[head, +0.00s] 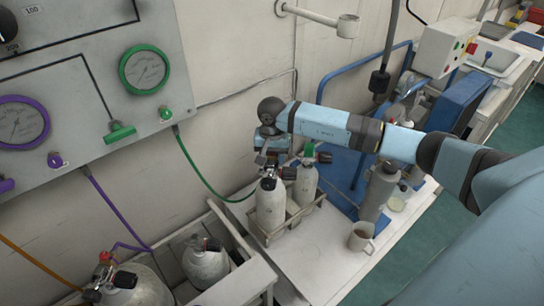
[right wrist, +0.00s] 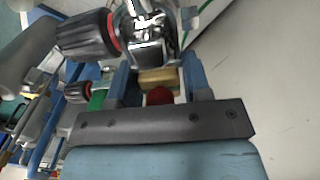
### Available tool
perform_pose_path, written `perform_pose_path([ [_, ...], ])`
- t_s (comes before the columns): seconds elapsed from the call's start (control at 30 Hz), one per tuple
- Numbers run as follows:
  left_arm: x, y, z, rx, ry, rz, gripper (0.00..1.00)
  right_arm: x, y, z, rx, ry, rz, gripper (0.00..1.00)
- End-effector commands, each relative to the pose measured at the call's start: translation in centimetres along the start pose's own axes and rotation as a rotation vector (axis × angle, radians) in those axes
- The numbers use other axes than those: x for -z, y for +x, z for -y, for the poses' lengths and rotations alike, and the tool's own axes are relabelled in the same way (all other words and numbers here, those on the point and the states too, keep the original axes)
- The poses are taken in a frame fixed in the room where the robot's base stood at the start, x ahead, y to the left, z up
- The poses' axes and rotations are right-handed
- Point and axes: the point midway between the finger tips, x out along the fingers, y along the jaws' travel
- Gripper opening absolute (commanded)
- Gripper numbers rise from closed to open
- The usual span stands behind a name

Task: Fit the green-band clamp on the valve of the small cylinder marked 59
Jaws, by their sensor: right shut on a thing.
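Two small pale cylinders stand side by side in a rack; a dark mark on the front cylinder (head: 271,207) is too small to read. My right gripper (head: 270,160) is over the front cylinder's valve. The right wrist view shows it shut on a small brass-and-red part (right wrist: 158,82), next to a chrome valve (right wrist: 152,22) with a black, red-ringed knob (right wrist: 88,34). A green piece (head: 309,149) sits at the valve of the rear cylinder (head: 305,186); green also shows beside another knob in the wrist view (right wrist: 97,100). My left gripper is out of view.
The grey panel (head: 95,60) carries gauges; a green hose (head: 190,165) hangs from it and passes behind the front cylinder. A grey bottle (head: 377,193) and a mug (head: 362,237) stand right of the rack. Larger cylinders (head: 205,265) sit lower left. The bench front (head: 315,250) is clear.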

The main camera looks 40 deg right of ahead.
Motion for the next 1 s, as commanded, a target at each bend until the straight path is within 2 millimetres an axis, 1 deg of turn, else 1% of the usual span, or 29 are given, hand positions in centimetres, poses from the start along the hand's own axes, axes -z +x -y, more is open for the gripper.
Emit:
perform_pose_path([
  [0.03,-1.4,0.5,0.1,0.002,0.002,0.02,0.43,0.0,0.3,0.0,0.001,0.0,-0.001,0.04],
  [0.07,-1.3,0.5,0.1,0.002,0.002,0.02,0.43,0.0,0.2,0.0,0.001,0.0,-0.001,0.51],
  [0.1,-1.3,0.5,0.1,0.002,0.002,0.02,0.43,0.0,0.2,0.0,0.001,0.0,-0.001,0.61],
  [0.17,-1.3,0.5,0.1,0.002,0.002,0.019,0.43,0.0,0.2,0.0,0.001,0.0,-0.001,0.74],
  [0.57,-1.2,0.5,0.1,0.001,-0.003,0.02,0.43,0.0,0.4,-0.1,-0.002,0.0,0.001,0.74],
  [0.67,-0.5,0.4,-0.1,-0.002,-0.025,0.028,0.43,0.0,0.4,0.0,-0.002,0.0,0.001,0.74],
  [0.73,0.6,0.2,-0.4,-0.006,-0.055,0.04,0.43,0.0,0.4,0.0,-0.001,0.0,0.001,0.74],
  [0.87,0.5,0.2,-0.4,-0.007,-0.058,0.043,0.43,0.1,-2.7,0.0,0.002,-0.001,-0.004,0.74],
  [1.0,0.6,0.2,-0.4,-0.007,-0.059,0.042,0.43,0.1,-6.3,0.1,0.002,-0.001,-0.005,0.74],
])
